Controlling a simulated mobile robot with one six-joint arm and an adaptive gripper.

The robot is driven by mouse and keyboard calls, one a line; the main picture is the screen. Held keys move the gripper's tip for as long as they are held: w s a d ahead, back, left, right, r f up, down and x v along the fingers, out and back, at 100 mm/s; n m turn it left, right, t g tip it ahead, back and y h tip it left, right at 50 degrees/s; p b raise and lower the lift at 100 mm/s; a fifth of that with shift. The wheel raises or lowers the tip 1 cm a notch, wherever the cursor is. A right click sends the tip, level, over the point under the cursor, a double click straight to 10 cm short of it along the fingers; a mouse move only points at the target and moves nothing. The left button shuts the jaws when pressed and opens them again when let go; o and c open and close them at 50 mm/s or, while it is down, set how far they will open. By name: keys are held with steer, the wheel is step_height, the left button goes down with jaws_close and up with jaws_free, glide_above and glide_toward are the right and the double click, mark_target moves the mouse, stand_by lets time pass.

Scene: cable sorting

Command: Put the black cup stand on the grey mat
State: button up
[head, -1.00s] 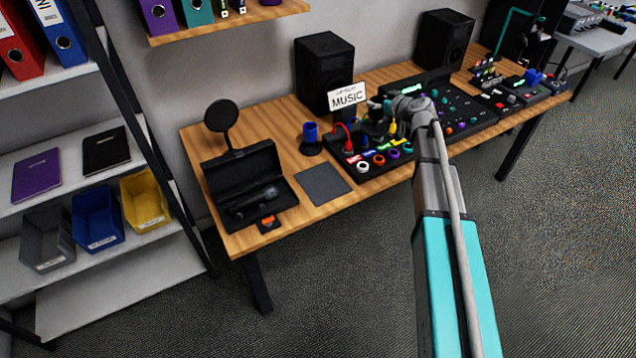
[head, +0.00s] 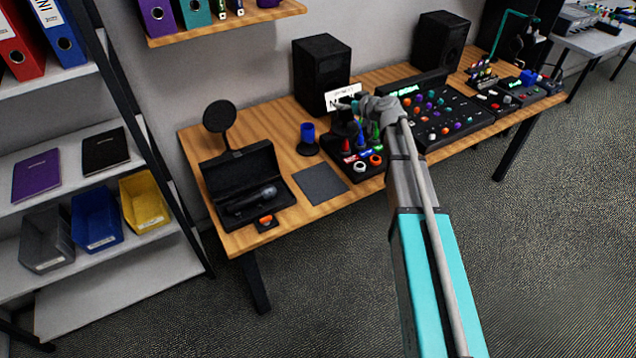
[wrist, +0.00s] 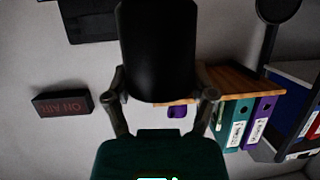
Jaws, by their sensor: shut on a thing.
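The black cup stand (wrist: 158,50) fills the upper middle of the wrist view as a dark rounded shape between the two fingers. My gripper (wrist: 162,98) is shut on it. In the head view my gripper (head: 352,106) is over the control panel, in front of the white sign, and the dark stand (head: 343,127) hangs below it, partly hidden. The grey mat (head: 320,185) lies flat and bare on the wooden table, to the left of and nearer than the gripper.
A blue cup on a black base (head: 308,136) stands just behind the mat. An open black case with a microphone (head: 245,200) lies left of it. The panel with coloured plugs (head: 366,172) borders the mat's right. A tall black speaker (head: 321,72) stands behind.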

steer(key=s+a+f+n+g+y+b, duration=0.1)
steer(key=s+f+b, duration=0.1)
steer(key=s, duration=0.8)
steer(key=s+a+f+n+g+y+b, duration=0.1)
steer(key=s+f+n+g+b, duration=0.1)
steer(key=s, duration=0.9)
steer(key=shift+s+a+f+y, duration=0.15)
steer(key=shift+s+a+y, duration=0.15)
steer(key=shift+a, duration=0.1)
steer(key=shift+w, duration=0.15)
steer(key=w+a+f+b, duration=0.2)
steer(key=w+f+b, duration=0.2)
steer(key=w, duration=0.2)
steer(key=w+a+f+b, duration=0.2)
steer(key=w+f+b, duration=0.3)
steer(key=w, duration=0.1)
steer(key=shift+w+a, duration=0.15)
steer(key=shift+a, duration=0.1)
steer(key=shift+w+a+f+b, duration=0.1)
steer(key=shift+w+f+b, duration=0.1)
steer(key=shift+f+b, duration=0.9)
steer(key=shift+w+a+f+b, duration=0.1)
steer(key=shift+w+f+b, duration=0.1)
steer(key=shift+f+b, duration=0.85)
